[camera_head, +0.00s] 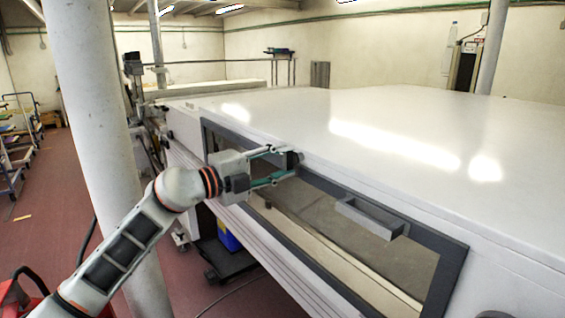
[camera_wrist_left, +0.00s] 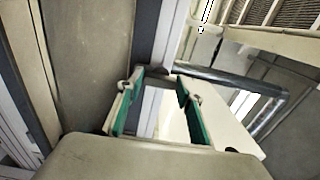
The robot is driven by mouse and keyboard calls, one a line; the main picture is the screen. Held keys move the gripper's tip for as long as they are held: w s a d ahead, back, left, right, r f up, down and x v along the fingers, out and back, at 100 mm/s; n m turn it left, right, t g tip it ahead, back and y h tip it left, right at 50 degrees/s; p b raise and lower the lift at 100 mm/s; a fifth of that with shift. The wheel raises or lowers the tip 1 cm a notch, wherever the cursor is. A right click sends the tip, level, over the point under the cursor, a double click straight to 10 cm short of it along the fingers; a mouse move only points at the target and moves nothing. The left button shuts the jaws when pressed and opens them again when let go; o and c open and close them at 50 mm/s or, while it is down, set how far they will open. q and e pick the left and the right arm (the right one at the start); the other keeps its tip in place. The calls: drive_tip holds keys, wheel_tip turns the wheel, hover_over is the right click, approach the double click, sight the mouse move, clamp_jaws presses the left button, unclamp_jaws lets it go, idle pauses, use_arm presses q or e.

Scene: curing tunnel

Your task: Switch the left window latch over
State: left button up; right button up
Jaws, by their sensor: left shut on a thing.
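The left window latch (camera_head: 294,158) is a small dark piece at the top edge of the grey-framed window (camera_head: 453,270) in the white tunnel's side. My left gripper (camera_head: 283,166) reaches it from the left, with one green-padded finger above and one below. It is shut on the latch, which the fingertips partly hide. My right gripper is not in view.
A grey pull handle (camera_head: 372,218) sticks out from the window to the right of the latch. A thick white column (camera_head: 88,110) stands close behind my left arm. The white tunnel top (camera_head: 400,130) is bare. A blue box (camera_head: 229,238) sits low under the tunnel.

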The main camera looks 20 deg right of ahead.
use_arm(q)
drive_tip(key=o, duration=1.1)
drive_tip(key=v, duration=1.2)
